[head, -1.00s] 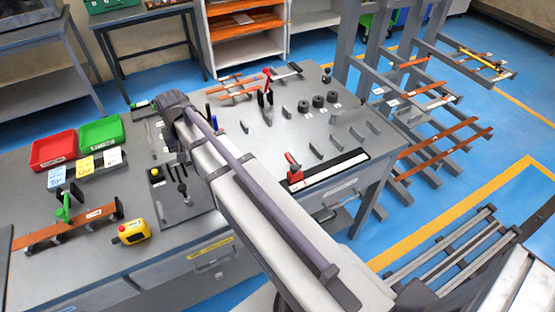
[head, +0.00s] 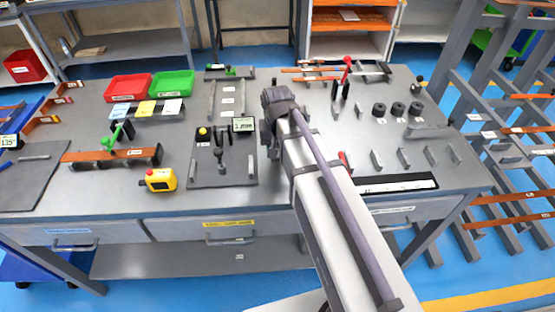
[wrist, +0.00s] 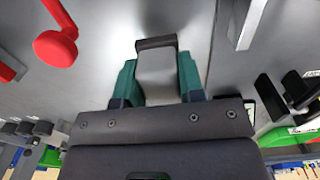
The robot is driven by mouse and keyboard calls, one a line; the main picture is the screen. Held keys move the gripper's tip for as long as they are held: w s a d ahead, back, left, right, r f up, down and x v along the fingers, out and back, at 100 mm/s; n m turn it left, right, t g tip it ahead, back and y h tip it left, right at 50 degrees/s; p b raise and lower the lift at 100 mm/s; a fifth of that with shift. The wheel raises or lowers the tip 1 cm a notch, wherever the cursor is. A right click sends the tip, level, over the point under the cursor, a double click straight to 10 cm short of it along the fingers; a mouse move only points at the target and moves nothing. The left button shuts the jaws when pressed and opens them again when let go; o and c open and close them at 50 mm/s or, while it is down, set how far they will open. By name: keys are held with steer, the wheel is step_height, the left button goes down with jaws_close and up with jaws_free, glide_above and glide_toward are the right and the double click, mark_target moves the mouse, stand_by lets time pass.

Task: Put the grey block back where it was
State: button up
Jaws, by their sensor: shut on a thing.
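The grey block (wrist: 158,72) sits between the teal fingertips of my gripper (wrist: 157,88) in the wrist view. The gripper is shut on it, and a dark piece lies across the block's far end. In the head view my wrist (head: 280,105) is over the middle of the table, between the black lever tool and the red-handled clamp. The fingers and the block are hidden there behind my own arm. Whether the block touches the table cannot be told. Several small grey upright plates (head: 404,157) stand on the table to the right of my arm.
The black lever tool (head: 222,160) and its small display (head: 243,125) stand left of my wrist. The red-handled clamp (head: 345,80) and black rollers (head: 398,109) are to the right. Red (head: 128,87) and green (head: 173,83) trays are at the left. A long black-and-white strip (head: 397,183) lies near the front edge.

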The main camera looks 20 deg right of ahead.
step_height(320, 180, down, 3)
steer(key=shift+r+b, duration=0.1)
steer(key=shift+b, duration=0.55)
steer(key=shift+r, duration=0.2)
steer(key=shift+f, duration=0.2)
steer(key=o, duration=0.8)
step_height(320, 180, up, 13)
steer(key=p, duration=1.2)
steer(key=shift+f+p, duration=0.15)
steer(key=shift+p, duration=0.25)
steer(key=s+n, duration=0.1)
steer(key=s, duration=0.4)
steer(key=s+n, duration=0.1)
steer(key=s, duration=0.5)
steer(key=shift+f, duration=0.1)
